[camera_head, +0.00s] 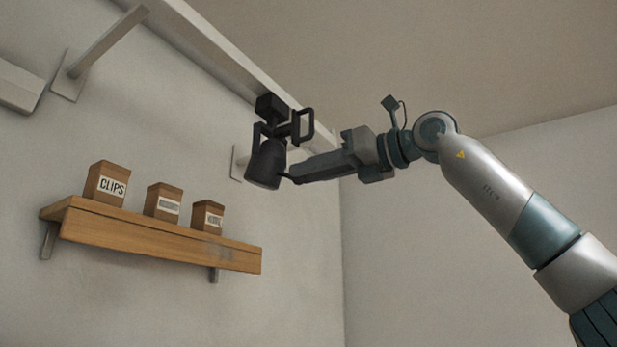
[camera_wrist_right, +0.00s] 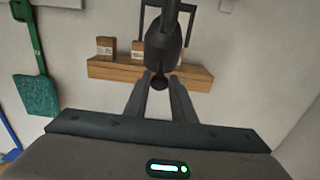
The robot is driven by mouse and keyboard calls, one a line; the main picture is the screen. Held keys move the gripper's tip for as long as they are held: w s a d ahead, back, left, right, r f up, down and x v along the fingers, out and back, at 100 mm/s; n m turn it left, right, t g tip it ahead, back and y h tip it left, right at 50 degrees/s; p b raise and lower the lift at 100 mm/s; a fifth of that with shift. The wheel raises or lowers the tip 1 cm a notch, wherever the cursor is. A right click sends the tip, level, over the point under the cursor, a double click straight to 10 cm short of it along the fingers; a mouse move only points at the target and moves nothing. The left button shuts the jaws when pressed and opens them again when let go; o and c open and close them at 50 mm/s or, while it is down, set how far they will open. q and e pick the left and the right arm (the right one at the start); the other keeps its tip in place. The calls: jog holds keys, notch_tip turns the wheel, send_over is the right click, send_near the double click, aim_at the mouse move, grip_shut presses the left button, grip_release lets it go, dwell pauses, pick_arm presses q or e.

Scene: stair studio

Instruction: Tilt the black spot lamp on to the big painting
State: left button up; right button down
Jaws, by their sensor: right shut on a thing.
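The black spot lamp (camera_head: 265,164) hangs by a yoke below the pale rail under the ceiling, with a loop handle at its upper right. Its head points down and slightly left in the head view. My right gripper (camera_head: 289,177) reaches it from the right at its lower end. In the right wrist view the lamp (camera_wrist_right: 163,42) is straight ahead, and my fingers (camera_wrist_right: 160,84) are shut on a small round black knob at its end. The big painting is in neither view. My left gripper is not in view.
A wooden shelf (camera_head: 150,236) on the wall below left carries a CLIPS box (camera_head: 106,184) and two smaller boxes. The pale rail (camera_head: 215,48) runs above with wall brackets. A green tool (camera_wrist_right: 36,95) hangs at left in the wrist view. The right wall side is clear.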

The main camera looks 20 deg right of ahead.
jog(key=shift+s+r, duration=0.15)
jog(key=shift+r, duration=0.1)
jog(key=c, duration=1.6)
grip_release()
jog(key=shift+o, duration=0.4)
jog(key=shift+s+a, duration=0.15)
jog(key=shift+a, duration=0.15)
jog(key=shift+f, duration=0.1)
jog(key=b+v, duration=0.5)
jog(key=v, duration=1.2)
jog(key=shift+d+b, duration=0.2)
jog(key=shift+b, duration=0.1)
jog(key=shift+s+a, duration=0.1)
